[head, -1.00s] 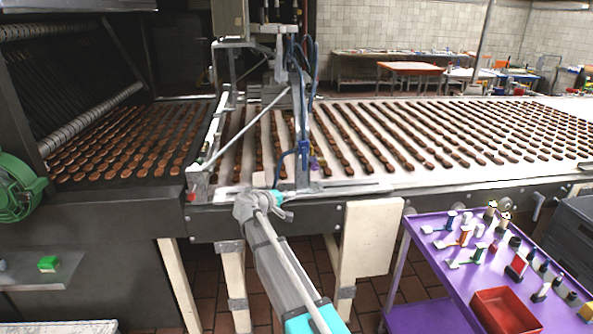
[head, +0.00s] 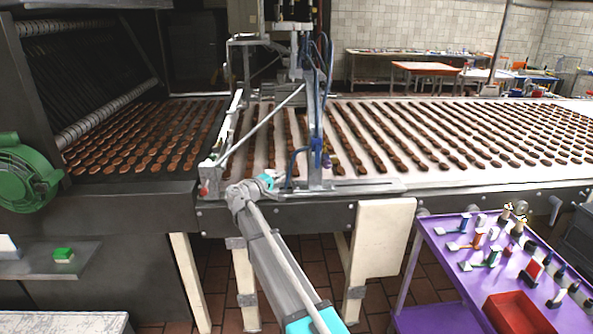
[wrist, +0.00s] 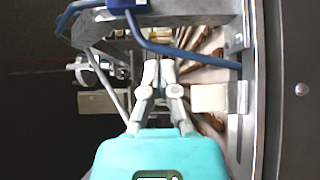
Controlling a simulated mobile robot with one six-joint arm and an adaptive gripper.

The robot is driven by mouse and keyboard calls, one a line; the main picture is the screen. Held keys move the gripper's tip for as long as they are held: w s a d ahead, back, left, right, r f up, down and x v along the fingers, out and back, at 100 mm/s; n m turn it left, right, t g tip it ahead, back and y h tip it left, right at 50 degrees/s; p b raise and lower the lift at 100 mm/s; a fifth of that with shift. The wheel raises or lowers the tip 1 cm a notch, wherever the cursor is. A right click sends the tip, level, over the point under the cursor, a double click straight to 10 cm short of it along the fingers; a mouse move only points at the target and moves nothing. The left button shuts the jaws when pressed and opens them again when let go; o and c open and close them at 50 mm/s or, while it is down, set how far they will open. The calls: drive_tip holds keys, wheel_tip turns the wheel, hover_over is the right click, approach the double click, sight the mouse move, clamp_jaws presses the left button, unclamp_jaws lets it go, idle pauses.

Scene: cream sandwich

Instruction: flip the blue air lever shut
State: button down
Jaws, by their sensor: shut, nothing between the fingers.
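Blue fittings and a bent blue line (head: 294,160) sit low on the upright metal post of the frame over the belt. In the wrist view a blue block (wrist: 122,4) shows at the top edge, with a blue tube (wrist: 185,53) running down and right from it. I cannot tell for certain which blue part is the air lever, nor its position. My gripper (wrist: 159,72) is shut and empty, its fingertips close together below the blue tube in the picture. In the head view its turquoise body (head: 266,181) is at the belt's near edge, left of the post; its fingertips are not clear.
The conveyor belt (head: 370,187) carries rows of chocolate-coated pieces. A diagonal metal rod (head: 262,122) crosses the frame near my gripper. A purple cart (head: 440,262) with small parts and a red bin (head: 515,313) stands at right. A green motor (head: 25,180) is at left.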

sight(317, 156)
drive_tip(key=shift+s+d+x, duration=0.35)
drive_tip(key=shift+x, duration=1.75)
drive_tip(key=shift+s+d+x, duration=0.35)
drive_tip(key=shift+x, duration=1.7)
drive_tip(key=shift+s+d+x, duration=0.3)
drive_tip(key=shift+d+x, duration=0.05)
drive_tip(key=shift+x, duration=1.75)
drive_tip(key=shift+a+f, duration=0.15)
drive_tip(key=shift+a, duration=0.05)
drive_tip(key=shift+b, duration=0.35)
